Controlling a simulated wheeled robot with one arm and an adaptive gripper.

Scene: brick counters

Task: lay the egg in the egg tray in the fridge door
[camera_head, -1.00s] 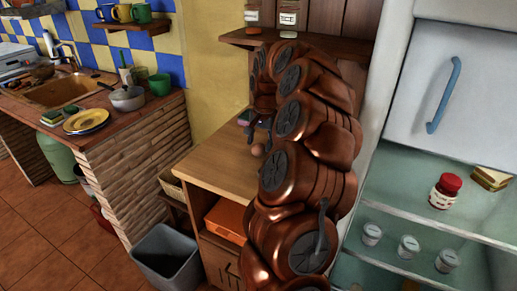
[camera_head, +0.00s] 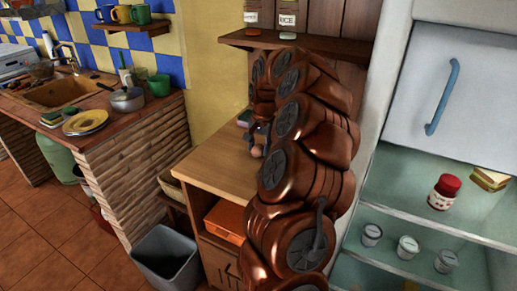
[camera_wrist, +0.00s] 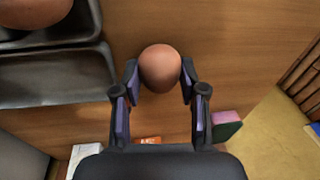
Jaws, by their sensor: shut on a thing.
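A brown egg (camera_wrist: 160,68) sits between the two fingertips of my gripper (camera_wrist: 160,80) in the wrist view, with a finger touching it on each side. In the head view the egg (camera_head: 256,151) shows as a small brown ball beside my arm, over the wooden counter (camera_head: 215,163). My gripper is mostly hidden there by my arm. The open fridge (camera_head: 400,185) stands at the right, with a red-lidded jar, a sandwich and several small cups on its shelves. The egg tray in the fridge door is not visible.
In the wrist view a dark metal tray (camera_wrist: 60,85) lies at the left and a pink and green block (camera_wrist: 226,126) at the right. A grey bin (camera_head: 168,258) stands on the floor. A wall shelf (camera_head: 290,39) hangs above the counter.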

